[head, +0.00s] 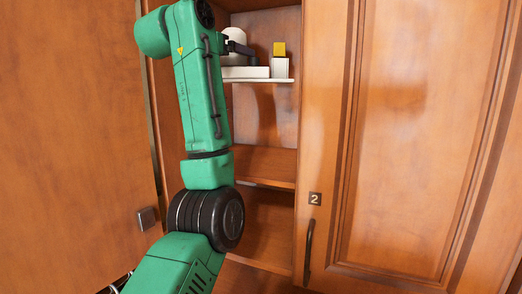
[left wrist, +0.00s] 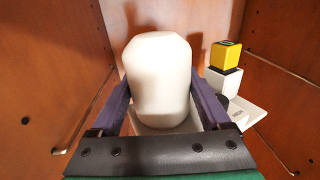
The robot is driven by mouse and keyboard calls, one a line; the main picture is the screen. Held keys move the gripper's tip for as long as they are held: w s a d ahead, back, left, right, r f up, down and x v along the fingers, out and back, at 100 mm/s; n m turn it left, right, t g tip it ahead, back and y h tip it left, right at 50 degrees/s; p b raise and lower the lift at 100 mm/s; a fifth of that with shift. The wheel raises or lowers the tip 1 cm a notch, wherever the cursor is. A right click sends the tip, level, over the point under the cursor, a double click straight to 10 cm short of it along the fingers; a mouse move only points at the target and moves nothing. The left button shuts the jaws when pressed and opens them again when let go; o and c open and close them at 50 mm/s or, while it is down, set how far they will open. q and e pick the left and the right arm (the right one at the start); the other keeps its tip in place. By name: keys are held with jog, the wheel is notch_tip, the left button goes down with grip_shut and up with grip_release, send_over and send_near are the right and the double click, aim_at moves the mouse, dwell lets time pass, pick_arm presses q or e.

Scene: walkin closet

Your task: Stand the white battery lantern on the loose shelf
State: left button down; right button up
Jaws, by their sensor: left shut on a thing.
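The white battery lantern (left wrist: 158,75) is upright between the two fingers of my left gripper (left wrist: 160,92), which is shut on it. In the head view the lantern (head: 235,37) shows partly behind my green left arm, with the dark gripper (head: 240,48) at its side. The loose shelf (head: 265,80) is a thin white board inside the open cabinet; its edge also shows in the left wrist view (left wrist: 250,112). The lantern is at the shelf's left part. My right gripper is not in view.
A yellow cube (head: 279,48) sits on a white block (head: 280,68) at the shelf's right end, close to the lantern. A low white piece (head: 250,72) lies left of the block. Cabinet walls stand close on both sides. A closed door (head: 410,130) marked 2 is right.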

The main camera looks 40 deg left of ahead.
pick_arm(q)
jog(key=f, duration=0.2)
jog(key=s+f, duration=0.1)
jog(key=f, duration=0.4)
jog(key=shift+s+d+f+b, duration=0.15)
jog(key=shift+d+b, duration=0.05)
jog(key=shift+b, duration=0.1)
send_over(235, 159)
notch_tip(235, 159, down, 12)
jog(key=shift+s+r+p, duration=0.1)
jog(key=shift+s+p, duration=0.05)
jog(key=shift+p, duration=0.15)
jog(key=shift+a, duration=0.1)
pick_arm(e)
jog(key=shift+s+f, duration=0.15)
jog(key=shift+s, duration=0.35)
pick_arm(q)
grip_release()
jog(key=shift+w, duration=0.2)
jog(key=shift+s, duration=0.1)
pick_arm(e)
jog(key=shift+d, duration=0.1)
pick_arm(q)
jog(key=shift+s, duration=0.15)
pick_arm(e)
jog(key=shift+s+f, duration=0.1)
